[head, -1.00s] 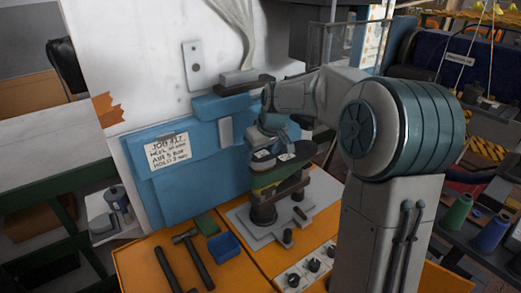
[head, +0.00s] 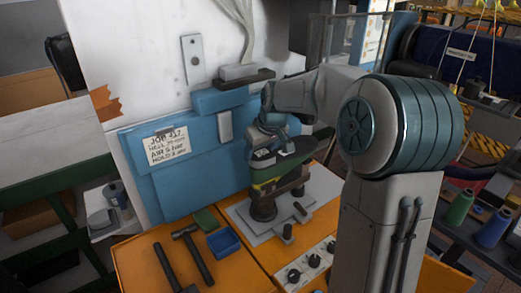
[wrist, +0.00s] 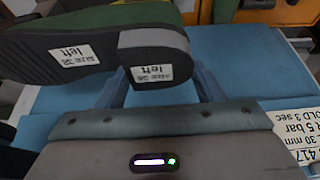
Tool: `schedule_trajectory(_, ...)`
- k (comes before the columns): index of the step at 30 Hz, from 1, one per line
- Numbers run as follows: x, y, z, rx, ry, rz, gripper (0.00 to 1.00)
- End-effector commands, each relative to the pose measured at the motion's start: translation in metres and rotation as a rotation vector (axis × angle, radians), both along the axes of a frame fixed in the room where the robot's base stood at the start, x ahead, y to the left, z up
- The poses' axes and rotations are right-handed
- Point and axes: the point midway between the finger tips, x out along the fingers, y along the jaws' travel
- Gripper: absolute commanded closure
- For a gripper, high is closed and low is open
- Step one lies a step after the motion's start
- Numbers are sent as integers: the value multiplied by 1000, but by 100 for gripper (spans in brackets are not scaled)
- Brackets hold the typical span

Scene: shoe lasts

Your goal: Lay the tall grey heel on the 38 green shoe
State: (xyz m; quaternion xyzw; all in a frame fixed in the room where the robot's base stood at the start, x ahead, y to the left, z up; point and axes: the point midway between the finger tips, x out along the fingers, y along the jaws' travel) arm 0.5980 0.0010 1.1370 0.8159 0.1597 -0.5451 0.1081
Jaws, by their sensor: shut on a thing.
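The green shoe (head: 292,161) sits sole up on a last on the stand; its dark sole (wrist: 40,50) shows in the wrist view with a white label ending in "left". My gripper (wrist: 160,82) is shut on the grey heel (wrist: 155,40), one finger on each side. The heel's white label also reads "left"; its size number is blurred. The heel is at the shoe's heel end, overlapping the sole's edge in the wrist view. I cannot tell whether heel and sole touch. In the head view my gripper (head: 270,140) hides much of the heel.
A blue press panel (head: 190,185) with a note (head: 168,148) stands close behind the shoe. Thread spools (head: 490,230) stand at right.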

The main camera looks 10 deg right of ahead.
Motion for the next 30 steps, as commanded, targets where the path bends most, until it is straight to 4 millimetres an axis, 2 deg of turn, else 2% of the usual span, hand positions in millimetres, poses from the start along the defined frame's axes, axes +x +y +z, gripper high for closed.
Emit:
schedule_trajectory(6, 0, 0, 0, 0, 0, 0, 62)
schedule_trajectory(7, 0, 0, 0, 0, 0, 0, 36)
schedule_trajectory(9, 0, 0, 0, 0, 0, 0, 16)
schedule_trajectory(10, 0, 0, 0, 0, 0, 0, 13)
schedule_trajectory(20, -1, -1, 3, 0, -1, 0, 13)
schedule_trajectory(25, -9, -4, 24, -2, -5, -2, 13)
schedule_trajectory(30, -22, -10, 60, -3, -7, -3, 13)
